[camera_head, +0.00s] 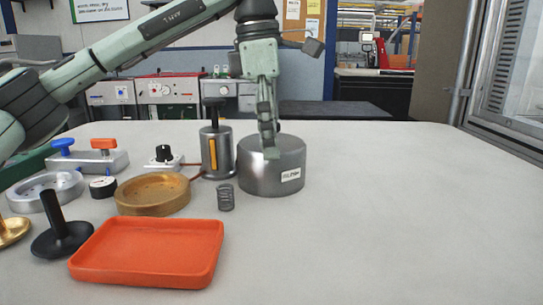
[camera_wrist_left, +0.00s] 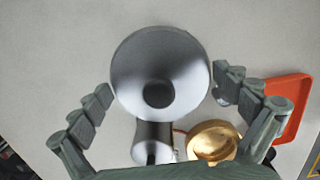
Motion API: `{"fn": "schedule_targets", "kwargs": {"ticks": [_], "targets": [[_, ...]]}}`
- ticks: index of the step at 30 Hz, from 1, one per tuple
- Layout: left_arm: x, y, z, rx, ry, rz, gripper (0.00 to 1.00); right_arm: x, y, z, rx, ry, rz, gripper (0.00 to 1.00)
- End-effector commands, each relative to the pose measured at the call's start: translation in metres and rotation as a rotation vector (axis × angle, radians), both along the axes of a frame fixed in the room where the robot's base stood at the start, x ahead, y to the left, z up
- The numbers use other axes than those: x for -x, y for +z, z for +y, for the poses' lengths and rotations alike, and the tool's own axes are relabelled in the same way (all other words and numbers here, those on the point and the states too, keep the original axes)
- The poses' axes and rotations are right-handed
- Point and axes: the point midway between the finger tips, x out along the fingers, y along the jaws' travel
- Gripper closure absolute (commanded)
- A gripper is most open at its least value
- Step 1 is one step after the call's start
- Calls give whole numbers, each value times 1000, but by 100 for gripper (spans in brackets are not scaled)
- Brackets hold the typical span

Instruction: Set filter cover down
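A grey metal round cover (camera_head: 272,172), shaped like a short wide cylinder with a small white label on its side, stands on the table right of centre. I take it to be the filter cover. The left wrist view shows this cover (camera_wrist_left: 135,75) from above, with a dark round knob (camera_wrist_left: 159,94) in its middle. My left gripper (camera_head: 268,145) points down over the cover. In the left wrist view my left gripper (camera_wrist_left: 162,83) is open, with its fingers spread on either side of the cover and no grip visible. My right gripper is not in view.
Left of the cover stand a metal cylinder with a black knob (camera_head: 216,152), a spring (camera_head: 226,198), a gold dish (camera_head: 153,195) and an orange tray (camera_head: 150,253). Several other parts crowd the far left. The table (camera_head: 400,220) is clear on the right.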

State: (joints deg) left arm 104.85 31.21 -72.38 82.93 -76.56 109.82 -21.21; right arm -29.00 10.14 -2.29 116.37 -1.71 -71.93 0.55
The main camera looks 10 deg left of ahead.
Motion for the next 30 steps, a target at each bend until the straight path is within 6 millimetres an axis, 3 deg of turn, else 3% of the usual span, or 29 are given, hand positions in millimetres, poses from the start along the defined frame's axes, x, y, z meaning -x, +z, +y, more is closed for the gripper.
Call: {"fn": "schedule_targets", "kwargs": {"ticks": [1, 9, 11, 12, 20, 28, 30], "targets": [[0, 0, 0, 0, 0, 0, 6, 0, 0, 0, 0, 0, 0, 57], [0, -1, 0, -1, -1, 1, 40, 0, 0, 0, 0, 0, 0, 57], [0, 0, 0, -1, -1, 1, 43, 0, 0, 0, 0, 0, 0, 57], [0, 0, 0, -1, -1, 1, 50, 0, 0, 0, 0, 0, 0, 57], [0, 6, 0, -4, -1, 3, 50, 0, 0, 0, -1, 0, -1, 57], [0, 61, -1, -1, 0, -3, 50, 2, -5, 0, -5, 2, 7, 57], [0, 75, 0, -1, 1, -2, 50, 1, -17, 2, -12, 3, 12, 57]]}}
